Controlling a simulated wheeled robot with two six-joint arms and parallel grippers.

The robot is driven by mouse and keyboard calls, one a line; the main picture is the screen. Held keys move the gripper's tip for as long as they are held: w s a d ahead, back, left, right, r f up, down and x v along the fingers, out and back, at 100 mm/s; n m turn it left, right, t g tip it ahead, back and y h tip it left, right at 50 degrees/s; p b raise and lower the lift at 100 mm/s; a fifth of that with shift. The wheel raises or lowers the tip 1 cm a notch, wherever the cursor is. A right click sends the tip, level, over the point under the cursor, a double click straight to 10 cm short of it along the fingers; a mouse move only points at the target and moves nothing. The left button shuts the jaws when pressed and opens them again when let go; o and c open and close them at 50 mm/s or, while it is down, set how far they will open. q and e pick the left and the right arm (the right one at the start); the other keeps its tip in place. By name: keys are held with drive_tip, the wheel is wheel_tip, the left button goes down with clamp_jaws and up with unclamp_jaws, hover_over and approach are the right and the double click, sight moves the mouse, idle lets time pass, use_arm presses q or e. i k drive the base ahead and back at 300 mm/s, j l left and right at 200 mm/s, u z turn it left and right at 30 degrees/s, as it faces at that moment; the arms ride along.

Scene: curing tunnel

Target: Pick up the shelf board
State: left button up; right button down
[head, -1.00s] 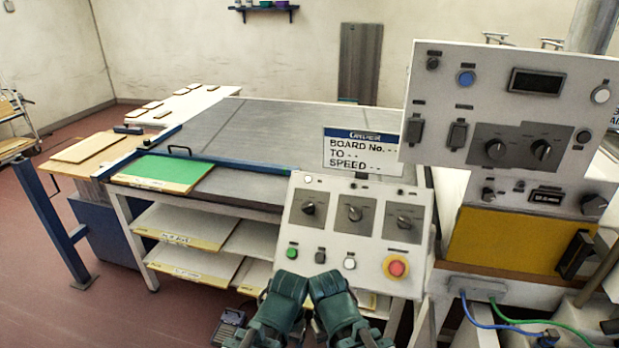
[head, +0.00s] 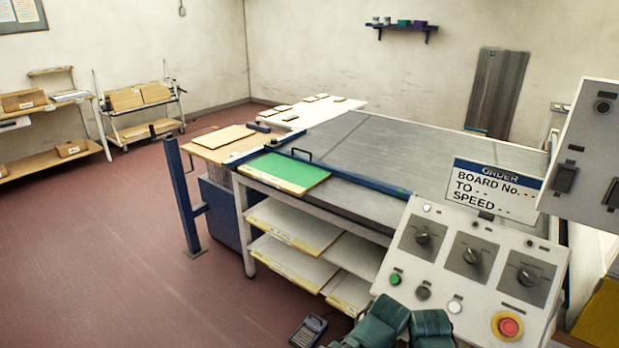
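Several pale boards with yellow labelled front edges lie on the two shelf levels under the work table. One is on the upper left (head: 295,226), one on the lower left (head: 292,262), and others lie to their right (head: 357,262). I cannot tell which one is the shelf board. My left gripper (head: 384,322) and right gripper (head: 432,322) are dark green and close together at the bottom, in front of the control panel. They are apart from the boards. Their fingers cannot be made out, and no held object shows.
A green board (head: 288,172) lies on the table's front left corner. The control panel (head: 470,265) with a red button blocks the right side. A blue post (head: 183,200) stands left of the table. A pedal-like box (head: 308,330) is on the floor. Open floor lies left.

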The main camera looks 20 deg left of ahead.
sight(296, 178)
drive_tip(key=i+j+u, duration=0.25)
drive_tip(key=u, duration=0.15)
drive_tip(key=i+j+u, duration=0.2)
drive_tip(key=u, duration=0.15)
drive_tip(key=i+j+u, duration=0.1)
drive_tip(key=i+u, duration=0.3)
drive_tip(key=i+j+z, duration=0.1)
drive_tip(key=i, duration=0.65)
drive_tip(key=i+j+z, duration=0.2)
drive_tip(key=i, duration=0.15)
drive_tip(key=i+j+z, duration=0.15)
drive_tip(key=i, duration=0.2)
